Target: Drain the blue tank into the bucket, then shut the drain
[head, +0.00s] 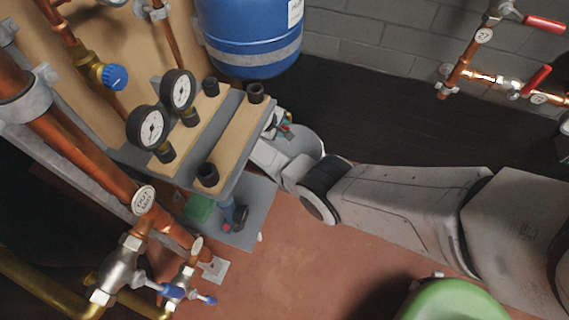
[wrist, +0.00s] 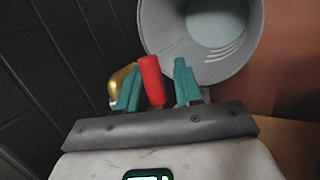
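The blue tank (head: 250,35) with a grey band is at the top of the head view; its drain outlet is hidden there. My gripper (head: 281,128) is below it, beside the wooden-topped stand, small and partly hidden. In the wrist view my gripper (wrist: 158,90) has its two teal fingers apart, one on each side of a red handle (wrist: 151,78). The handle is close to the left finger, with a gap to the right one. A brass fitting (wrist: 117,80) shows behind the left finger. The grey bucket (wrist: 252,45) is beyond the fingers; whether its pale inside holds water is unclear.
The stand (head: 240,145) with two gauges (head: 165,108) is left of my gripper. Copper pipes with blue-handled valves are at the left. Red-handled valves (head: 536,80) are on the block wall at upper right. A green rounded object (head: 453,302) is on the floor at the bottom right.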

